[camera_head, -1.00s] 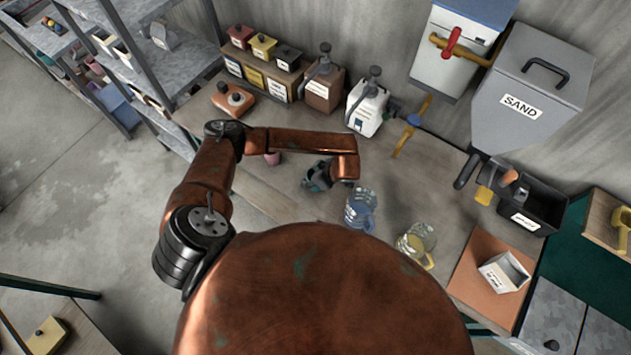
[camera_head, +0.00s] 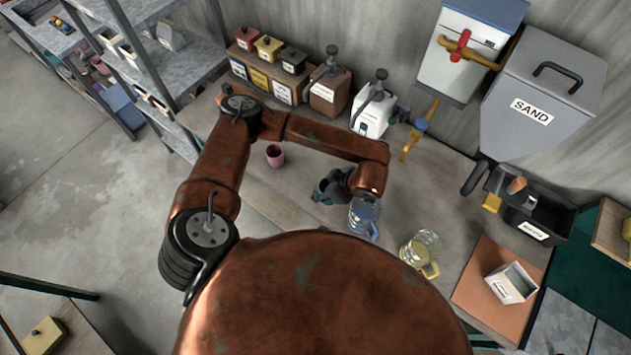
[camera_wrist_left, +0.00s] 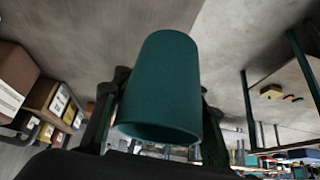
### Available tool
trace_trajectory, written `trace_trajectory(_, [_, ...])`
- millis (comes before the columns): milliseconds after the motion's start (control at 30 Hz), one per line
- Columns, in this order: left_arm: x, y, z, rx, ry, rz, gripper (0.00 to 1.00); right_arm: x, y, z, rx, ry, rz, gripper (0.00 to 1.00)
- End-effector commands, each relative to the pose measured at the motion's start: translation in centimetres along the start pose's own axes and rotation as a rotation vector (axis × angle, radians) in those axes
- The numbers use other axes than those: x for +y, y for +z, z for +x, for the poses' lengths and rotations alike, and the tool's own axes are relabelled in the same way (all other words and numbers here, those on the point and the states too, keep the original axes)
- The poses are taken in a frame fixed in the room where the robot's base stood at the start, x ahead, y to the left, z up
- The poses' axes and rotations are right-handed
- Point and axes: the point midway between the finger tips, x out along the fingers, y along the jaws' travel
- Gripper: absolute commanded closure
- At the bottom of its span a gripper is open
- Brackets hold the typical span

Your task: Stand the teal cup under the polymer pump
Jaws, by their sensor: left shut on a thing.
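The teal cup (camera_wrist_left: 165,85) fills the middle of the left wrist view, between the dark fingers of my left gripper (camera_wrist_left: 164,92). In the head view, my left gripper (camera_head: 333,187) is shut on the cup over the bench, beside the blue jug; the cup is small and mostly hidden there, and its exact tilt and height cannot be told. Two pump dispensers stand at the back of the bench: a brown one (camera_head: 328,92) and a white one (camera_head: 372,112). Their labels are too small to read. My right gripper is not in view.
A pink cup (camera_head: 274,155) stands left of my gripper. A blue jug (camera_head: 364,218) and yellow jug (camera_head: 419,254) stand to its right. The sand hopper (camera_head: 540,95), a yellow tap (camera_head: 420,125) and a black bin (camera_head: 532,212) are at right. Bench before the white pump looks clear.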

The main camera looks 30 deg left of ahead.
Motion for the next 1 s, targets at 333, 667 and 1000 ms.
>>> trace_trajectory(333, [-2.7,2.3,-4.1,0.001,0.002,0.0,0.86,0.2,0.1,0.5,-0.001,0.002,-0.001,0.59])
trace_trajectory(667, [-2.2,2.8,-4.1,0.0,0.058,0.085,0.86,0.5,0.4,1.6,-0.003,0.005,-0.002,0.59])
trace_trajectory(1000, [2.3,2.0,-4.0,0.002,0.356,0.543,0.86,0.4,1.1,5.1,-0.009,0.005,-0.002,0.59])
